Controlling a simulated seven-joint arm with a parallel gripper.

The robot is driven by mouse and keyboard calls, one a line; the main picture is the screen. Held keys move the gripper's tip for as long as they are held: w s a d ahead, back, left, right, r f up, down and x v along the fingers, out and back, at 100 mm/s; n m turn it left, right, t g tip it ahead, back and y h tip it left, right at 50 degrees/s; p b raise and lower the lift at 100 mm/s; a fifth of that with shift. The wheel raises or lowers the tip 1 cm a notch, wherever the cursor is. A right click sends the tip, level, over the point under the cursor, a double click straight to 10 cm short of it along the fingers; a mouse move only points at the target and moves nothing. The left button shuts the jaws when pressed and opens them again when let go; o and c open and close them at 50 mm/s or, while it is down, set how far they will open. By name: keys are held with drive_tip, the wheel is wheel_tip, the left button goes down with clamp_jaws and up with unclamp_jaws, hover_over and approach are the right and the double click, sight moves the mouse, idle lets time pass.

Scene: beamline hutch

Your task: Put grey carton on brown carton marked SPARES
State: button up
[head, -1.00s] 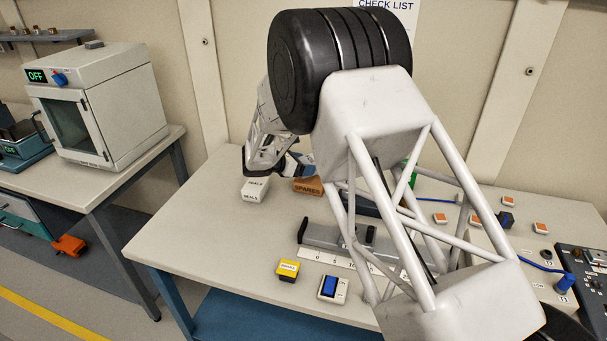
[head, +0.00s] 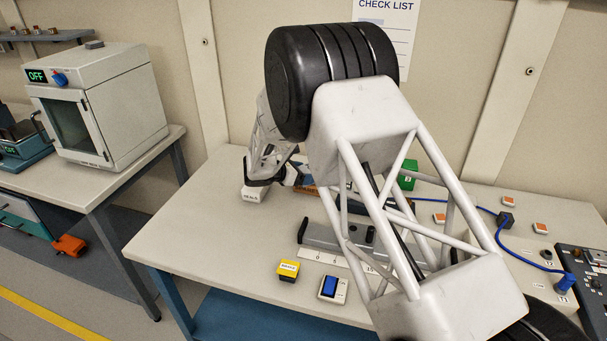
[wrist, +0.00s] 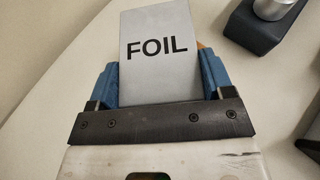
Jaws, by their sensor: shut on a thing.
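My gripper (wrist: 160,64) is shut on the grey carton (wrist: 158,28), which has FOIL printed on its face. The blue fingers press on its left and right sides. A small sliver of the brown carton (wrist: 203,45) shows behind the right finger in the wrist view. In the head view the brown carton (head: 310,189) is mostly hidden by my arm and gripper, and its SPARES mark cannot be read now. The grey carton cannot be made out in the head view. I cannot tell whether it touches the brown one.
A green block (head: 408,175) is to the right. The table's front left is clear.

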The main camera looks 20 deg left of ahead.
drive_tip(key=shift+f, duration=0.15)
drive_tip(key=o, duration=1)
drive_tip(key=shift+c, duration=0.2)
drive_tip(key=v, duration=1.2)
